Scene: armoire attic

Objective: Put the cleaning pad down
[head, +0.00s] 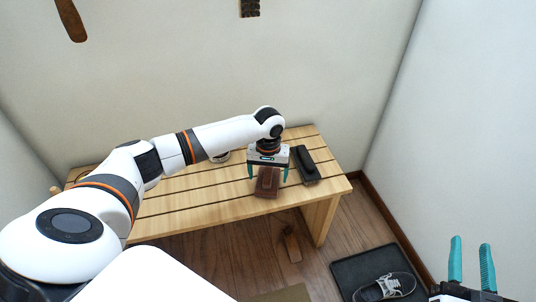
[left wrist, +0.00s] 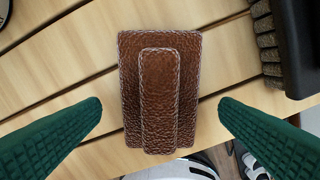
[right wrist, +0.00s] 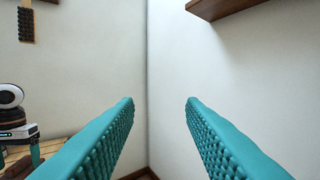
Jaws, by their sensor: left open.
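The cleaning pad is a brown stitched leather block with a raised strap or handle. In the head view the cleaning pad (head: 267,183) lies on the slatted wooden bench (head: 190,203) near its front right edge. The left wrist view shows the pad (left wrist: 158,95) flat on the slats. My left gripper (head: 268,177) is above it, with its fingers (left wrist: 160,115) open on both sides of the pad and apart from it. My right gripper (head: 472,262) is open and empty, away from the bench at the lower right.
A black brush (head: 307,165) lies on the bench right of the pad, its bristles showing in the left wrist view (left wrist: 266,40). A sneaker (head: 385,287) sits on a dark tray (head: 349,268) on the floor. A wall shelf (right wrist: 222,8) shows in the right wrist view.

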